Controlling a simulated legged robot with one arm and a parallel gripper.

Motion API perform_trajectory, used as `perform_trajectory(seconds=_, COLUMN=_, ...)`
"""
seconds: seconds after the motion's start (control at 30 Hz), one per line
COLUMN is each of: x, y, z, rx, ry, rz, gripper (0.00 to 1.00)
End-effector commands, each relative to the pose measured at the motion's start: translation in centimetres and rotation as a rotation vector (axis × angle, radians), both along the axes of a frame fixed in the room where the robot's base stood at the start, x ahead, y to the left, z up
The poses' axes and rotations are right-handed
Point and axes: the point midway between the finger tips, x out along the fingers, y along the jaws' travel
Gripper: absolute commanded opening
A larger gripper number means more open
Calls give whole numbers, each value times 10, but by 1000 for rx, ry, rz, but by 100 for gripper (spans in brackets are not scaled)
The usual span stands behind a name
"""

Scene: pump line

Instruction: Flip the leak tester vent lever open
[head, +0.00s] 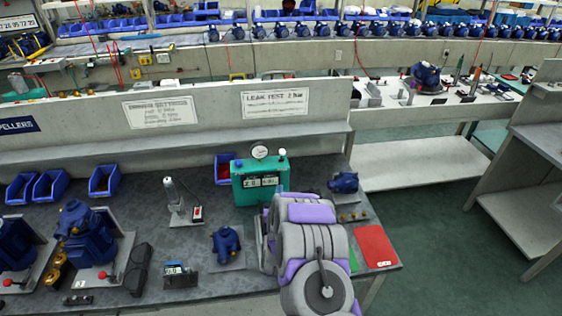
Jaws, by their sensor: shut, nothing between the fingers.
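The leak tester (248,192) is a green box with a pale display on its front, standing on the dark bench below the "LEAK TEST" sign. My grey and purple arm reaches in front of the tester's lower right and hides that part. My gripper cannot be seen; the arm covers where it would be.
A small blue pump (227,243) sits on a plate left of my arm. Another blue pump (343,182) and a red folder (375,246) lie to the right. A pump on a stand (86,235) and blue bins (104,181) are at the left. A low wall (200,115) stands behind.

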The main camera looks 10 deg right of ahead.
Motion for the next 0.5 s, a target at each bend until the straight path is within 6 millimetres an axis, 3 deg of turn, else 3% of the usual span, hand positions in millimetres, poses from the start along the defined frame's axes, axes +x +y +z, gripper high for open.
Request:
perform_trajectory(seconds=0.27, x=8, y=-2, z=1, rx=1, ry=0, rz=-1, gripper=0)
perform_trajectory(seconds=0.5, x=42, y=-9, z=9, rx=1, ry=-4, rz=-2, gripper=0)
